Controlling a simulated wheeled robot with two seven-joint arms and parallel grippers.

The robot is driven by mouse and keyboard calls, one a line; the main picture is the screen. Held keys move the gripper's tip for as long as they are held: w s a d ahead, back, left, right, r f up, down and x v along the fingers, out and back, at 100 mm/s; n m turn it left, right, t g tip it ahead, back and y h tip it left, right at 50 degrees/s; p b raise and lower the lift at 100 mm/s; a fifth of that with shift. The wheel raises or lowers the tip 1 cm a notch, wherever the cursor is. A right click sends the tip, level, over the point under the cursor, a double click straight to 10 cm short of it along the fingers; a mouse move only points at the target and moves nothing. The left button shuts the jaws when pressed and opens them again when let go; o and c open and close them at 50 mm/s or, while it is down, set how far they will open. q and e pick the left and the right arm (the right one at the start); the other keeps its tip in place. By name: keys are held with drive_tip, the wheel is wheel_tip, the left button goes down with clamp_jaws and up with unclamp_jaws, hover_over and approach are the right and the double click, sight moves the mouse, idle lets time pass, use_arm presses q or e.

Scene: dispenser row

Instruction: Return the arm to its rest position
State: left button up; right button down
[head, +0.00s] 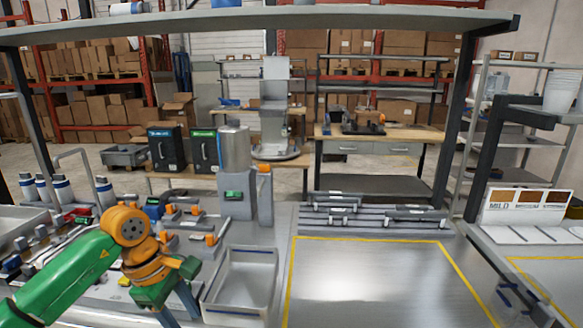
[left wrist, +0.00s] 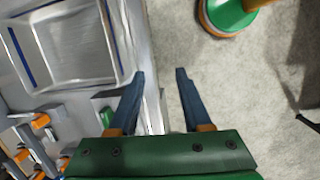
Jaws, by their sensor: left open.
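My left arm, green and orange, comes in from the left in the head view. Its left gripper (head: 178,312) points down at the bench's front, just left of a grey metal tray (head: 240,283). In the left wrist view the two blue fingers of the left gripper (left wrist: 160,74) are spread apart with nothing between them. They are over the bench's front edge (left wrist: 152,105), with floor below on the right. The tray also shows there at upper left (left wrist: 120,45), and looks empty. My right gripper is in neither view.
Dispensers with orange parts (head: 190,225) stand behind the arm. A grey column with a metal cylinder (head: 235,150) stands behind the tray. A yellow-outlined work area (head: 365,275) at right is clear. An overhead shelf (head: 260,20) spans the bench.

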use_arm(q)
drive_tip(key=s+d+n+h, duration=0.15)
drive_tip(key=d+h, duration=0.75)
drive_tip(key=d, duration=1)
drive_tip(key=d+r+n+t+h, duration=0.5)
drive_tip(key=r+n+t+h, duration=0.25)
drive_tip(key=r+n, duration=0.35)
drive_tip(key=w+a+f+n+t+y, duration=0.25)
drive_tip(key=a+n+t+y, duration=0.35)
drive_tip(key=n, duration=0.7)
drive_tip(key=w+a+f+n+t+y, duration=0.2)
drive_tip(key=a+f+n+t+y, duration=0.4)
drive_tip(key=n, duration=0.7)
drive_tip(key=s+a+f+n+g+y, duration=0.4)
drive_tip(key=a+f+n+g+y, duration=0.3)
drive_tip(key=f, duration=0.3)
drive_tip(key=s+a+f+n+g, duration=0.1)
drive_tip(key=s+f+n+g, duration=0.35)
drive_tip(key=s+f, duration=0.4)
drive_tip(key=s+a+f+n+g, duration=0.2)
drive_tip(key=s+f+n+g, duration=0.25)
drive_tip(key=s, duration=0.75)
wheel_tip(320, 180, down, 16)
drive_tip(key=s+f+m+g, duration=0.1)
drive_tip(key=s+g, duration=0.1)
drive_tip(key=s+a+f+g, duration=0.1)
drive_tip(key=s+a+f, duration=0.1)
drive_tip(key=s+f, duration=0.8)
drive_tip(key=shift+s, duration=1.15)
